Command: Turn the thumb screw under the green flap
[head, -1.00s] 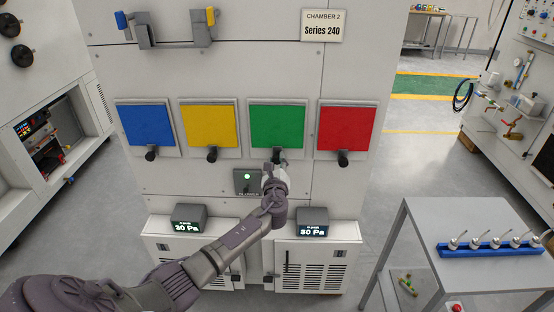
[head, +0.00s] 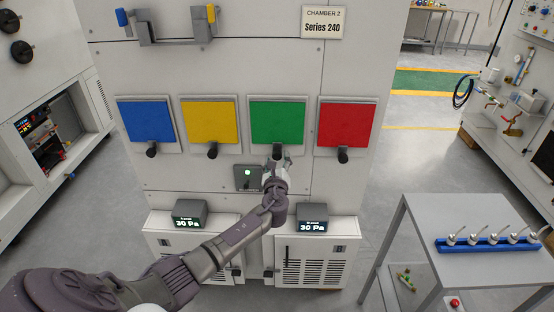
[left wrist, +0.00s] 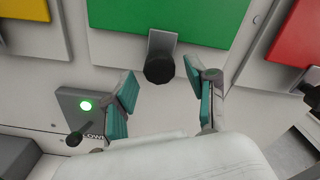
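The green flap (head: 278,123) is the third of the coloured flaps on the chamber front, and it is closed. Its black knob hangs at the flap's lower edge; in the left wrist view the knob (left wrist: 159,68) sits on a grey bracket (left wrist: 162,45) below the green flap (left wrist: 170,18). My left gripper (left wrist: 168,95) is open, its teal-padded fingers on either side of and just below the knob, not closed on it. In the head view the left gripper (head: 277,164) is right under the green flap and partly hides the knob. My right gripper is not in view. No thumb screw shows.
The blue (head: 148,124), yellow (head: 210,122) and red flaps (head: 346,125) are closed beside it. A grey box with a lit green lamp (head: 248,173) and a small lever sits left of the gripper. A table with a blue rack (head: 487,245) stands at right.

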